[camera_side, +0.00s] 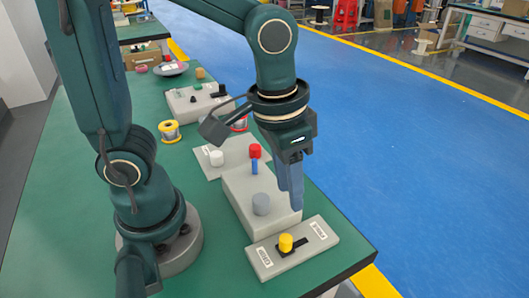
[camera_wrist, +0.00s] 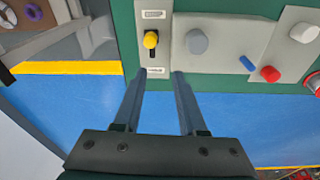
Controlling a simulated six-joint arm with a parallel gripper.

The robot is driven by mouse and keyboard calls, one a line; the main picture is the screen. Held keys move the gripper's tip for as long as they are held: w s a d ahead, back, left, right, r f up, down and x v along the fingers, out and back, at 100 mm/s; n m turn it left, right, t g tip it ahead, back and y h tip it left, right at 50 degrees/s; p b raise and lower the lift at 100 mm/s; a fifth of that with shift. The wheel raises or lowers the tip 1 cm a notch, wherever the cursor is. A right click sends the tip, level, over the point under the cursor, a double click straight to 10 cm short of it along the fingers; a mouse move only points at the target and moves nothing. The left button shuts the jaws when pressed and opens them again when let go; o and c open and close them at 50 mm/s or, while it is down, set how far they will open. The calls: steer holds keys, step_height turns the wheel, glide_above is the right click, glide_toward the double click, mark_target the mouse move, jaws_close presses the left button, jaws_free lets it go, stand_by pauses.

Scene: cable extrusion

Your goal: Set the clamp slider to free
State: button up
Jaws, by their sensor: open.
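The clamp slider is a light grey plate (camera_side: 321,241) at the table's near right corner, with a yellow knob (camera_side: 286,241) upright in a dark slot. The slot shows to the right of the knob in the side view and below it in the wrist view (camera_wrist: 151,39). So the knob sits toward the slot's left end in the side view. A label lies at each end of the plate, too small to read. My gripper (camera_side: 294,207) is open and empty, pointing down above and behind the plate. In the wrist view its fingertips (camera_wrist: 160,74) are apart below the knob.
A grey block (camera_side: 236,203) with a grey round knob (camera_side: 261,204) stands just behind the slider, close to my fingers. A blue peg (camera_side: 254,167) and a red knob (camera_side: 255,150) are behind. The table's right edge is close by.

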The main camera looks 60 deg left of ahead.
mark_target(286, 237)
steer(key=shift+m+g, duration=0.6)
steer(key=shift+g, duration=0.2)
steer(key=d+f, duration=0.1)
steer(key=s+d+f, duration=0.1)
steer(key=f, duration=0.1)
steer(key=shift+s+f, duration=0.1)
steer(key=shift+f, duration=2.6)
jaws_close()
steer(key=shift+r, duration=0.1)
